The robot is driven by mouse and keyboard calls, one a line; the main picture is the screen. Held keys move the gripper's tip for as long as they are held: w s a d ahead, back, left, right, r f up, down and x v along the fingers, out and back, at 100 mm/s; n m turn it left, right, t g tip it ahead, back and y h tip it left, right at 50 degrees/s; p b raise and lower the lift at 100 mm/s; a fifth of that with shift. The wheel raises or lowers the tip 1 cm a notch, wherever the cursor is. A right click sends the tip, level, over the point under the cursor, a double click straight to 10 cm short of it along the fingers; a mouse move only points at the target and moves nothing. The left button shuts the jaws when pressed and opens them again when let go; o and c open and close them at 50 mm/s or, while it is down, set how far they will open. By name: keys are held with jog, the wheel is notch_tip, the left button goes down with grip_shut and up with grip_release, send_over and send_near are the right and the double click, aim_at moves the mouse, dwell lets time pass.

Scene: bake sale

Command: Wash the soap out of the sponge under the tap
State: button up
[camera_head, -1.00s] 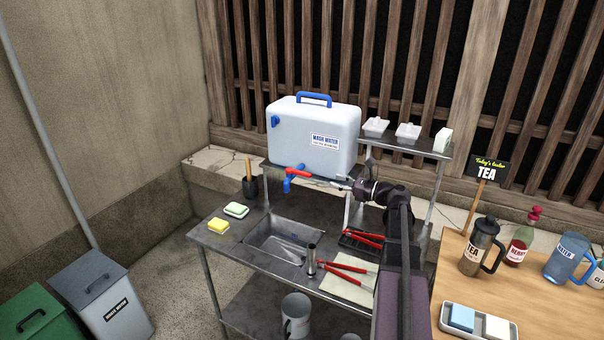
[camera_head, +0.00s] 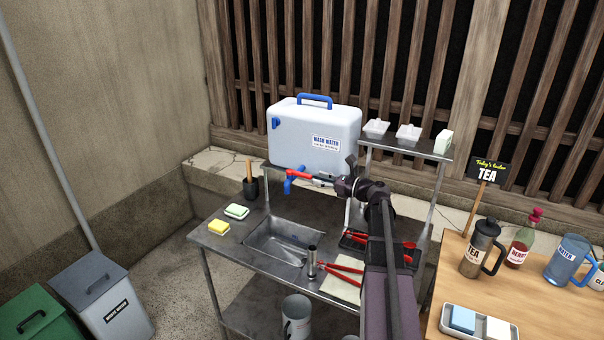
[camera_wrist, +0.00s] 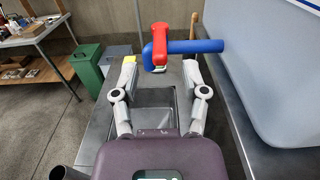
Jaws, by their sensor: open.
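The tap on the wash-water container has a blue spout (camera_head: 287,187) and a red lever (camera_head: 297,174); no water stream shows. My gripper (camera_head: 312,178) is at the tap from the right, jaws open. In the wrist view the red lever (camera_wrist: 160,40) and blue pipe (camera_wrist: 195,47) lie just ahead of the open fingers (camera_wrist: 159,74); contact cannot be told. A yellow sponge (camera_head: 218,227) and a green-and-white sponge (camera_head: 236,210) lie on the metal counter left of the sink (camera_head: 285,240), apart from my gripper. Whether either holds soap cannot be told.
The white wash-water container (camera_head: 310,130) stands on a raised shelf behind the sink. A metal cylinder (camera_head: 312,262) and red tongs (camera_head: 342,268) are right of the sink. A wooden table (camera_head: 450,275) with jugs is at right.

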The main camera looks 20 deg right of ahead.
aim_at(292, 171)
jog(key=shift+x, duration=3.9)
jog(key=shift+c, duration=0.2)
grip_shut()
